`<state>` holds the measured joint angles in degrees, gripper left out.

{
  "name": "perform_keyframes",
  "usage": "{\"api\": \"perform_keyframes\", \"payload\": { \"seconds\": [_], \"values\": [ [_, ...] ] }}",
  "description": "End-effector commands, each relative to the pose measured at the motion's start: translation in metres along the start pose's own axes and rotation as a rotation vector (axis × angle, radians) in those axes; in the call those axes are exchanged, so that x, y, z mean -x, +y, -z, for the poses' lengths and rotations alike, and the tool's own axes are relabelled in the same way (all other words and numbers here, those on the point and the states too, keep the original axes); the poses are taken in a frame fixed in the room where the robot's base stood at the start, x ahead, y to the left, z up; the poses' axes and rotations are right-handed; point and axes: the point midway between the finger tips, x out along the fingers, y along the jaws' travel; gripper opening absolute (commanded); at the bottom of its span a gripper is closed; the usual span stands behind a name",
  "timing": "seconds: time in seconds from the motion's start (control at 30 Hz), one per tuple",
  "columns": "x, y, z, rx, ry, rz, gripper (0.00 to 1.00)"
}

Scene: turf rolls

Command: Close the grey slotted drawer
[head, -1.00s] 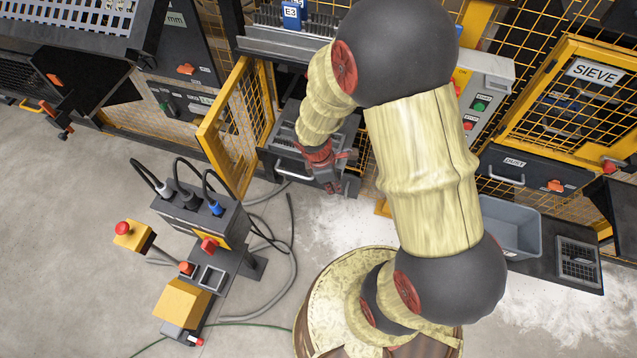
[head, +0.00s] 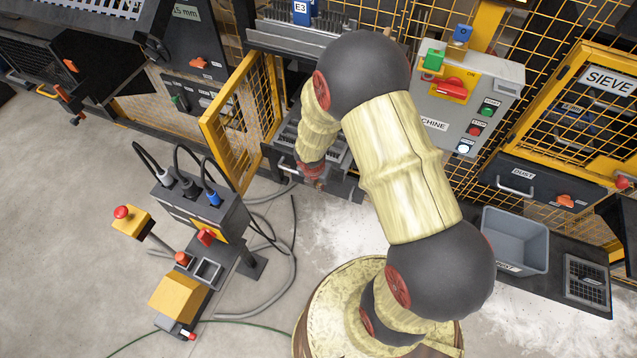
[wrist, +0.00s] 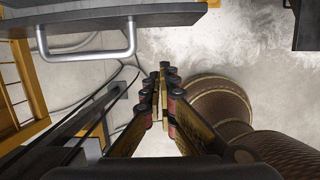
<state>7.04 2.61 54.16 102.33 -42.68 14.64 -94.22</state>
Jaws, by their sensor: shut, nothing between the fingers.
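In the head view, my gripper (head: 314,180) is at the drawer's front, mostly hidden by my wrist. Contact cannot be told.
The yellow mesh door (head: 232,120) stands open left of the drawer. A control post (head: 205,225) with cables is on the floor at left. A grey control box (head: 465,95) and a grey bin (head: 514,240) are at right. Pale powder covers the floor nearby.

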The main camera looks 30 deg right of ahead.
Motion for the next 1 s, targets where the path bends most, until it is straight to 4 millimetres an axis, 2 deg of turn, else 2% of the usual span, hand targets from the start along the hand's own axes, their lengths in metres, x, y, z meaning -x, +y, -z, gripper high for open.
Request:
{"api": "perform_keyframes", "payload": {
  "seconds": [0.03, 0.17, 0.3, 0.43, 1.0],
  "values": [
    [-0.015, -0.001, 0.001, -0.001, 0.001, 0.001, 0.00],
    [-0.039, -0.001, 0.001, -0.002, 0.001, 0.001, 0.00],
    [-0.039, 0.000, -0.022, -0.005, -0.001, 0.000, 0.00],
    [-0.041, -0.001, -0.033, -0.004, 0.000, 0.001, 0.00],
    [-0.042, 0.000, -0.043, -0.002, 0.001, 0.001, 0.00]
  ]
}}
